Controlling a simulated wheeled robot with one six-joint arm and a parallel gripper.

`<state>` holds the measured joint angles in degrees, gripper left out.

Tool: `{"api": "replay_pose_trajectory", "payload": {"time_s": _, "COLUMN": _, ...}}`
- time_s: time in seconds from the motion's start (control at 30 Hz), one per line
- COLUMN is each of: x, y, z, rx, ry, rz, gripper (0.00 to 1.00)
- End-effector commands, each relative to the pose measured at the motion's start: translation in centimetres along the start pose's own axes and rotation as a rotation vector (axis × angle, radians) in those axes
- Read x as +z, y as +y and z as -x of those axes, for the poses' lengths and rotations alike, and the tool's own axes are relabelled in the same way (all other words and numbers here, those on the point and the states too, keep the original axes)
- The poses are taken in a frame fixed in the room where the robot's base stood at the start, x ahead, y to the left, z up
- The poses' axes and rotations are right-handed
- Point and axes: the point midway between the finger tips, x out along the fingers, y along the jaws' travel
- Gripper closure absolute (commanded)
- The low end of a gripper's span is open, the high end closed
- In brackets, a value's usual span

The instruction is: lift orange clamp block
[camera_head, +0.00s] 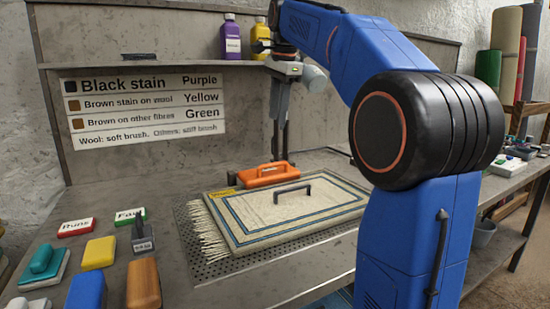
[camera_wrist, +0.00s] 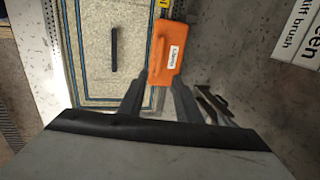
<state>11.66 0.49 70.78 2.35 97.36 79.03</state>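The orange clamp block (camera_head: 262,176) lies at the back edge of the cream rug sample (camera_head: 235,230), with a raised handle on top. In the wrist view the block (camera_wrist: 167,52) shows a white label and lies just beyond my fingertips. My gripper (camera_head: 281,140) points down above and behind the block. In the wrist view my gripper (camera_wrist: 160,80) has its two fingers spread, with the block's near end between them in the picture. I cannot tell whether either finger touches it.
The rug has a black handle (camera_head: 293,192) and lies on a perforated plate (camera_head: 193,240). Purple (camera_head: 230,37) and yellow (camera_head: 260,36) bottles stand on the shelf above. Brushes and coloured blocks crowd the bench's left side. A stain chart (camera_head: 142,107) is on the back panel.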

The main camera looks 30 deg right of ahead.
Motion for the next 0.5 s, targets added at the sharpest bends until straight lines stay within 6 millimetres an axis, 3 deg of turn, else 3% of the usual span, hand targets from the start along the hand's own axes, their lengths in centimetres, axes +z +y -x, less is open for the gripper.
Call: {"api": "replay_pose_trajectory", "payload": {"time_s": 0.5, "x": 0.0, "y": 0.1, "z": -9.2, "rx": 0.002, "ry": 0.000, "rz": 0.002, "gripper": 0.69}}
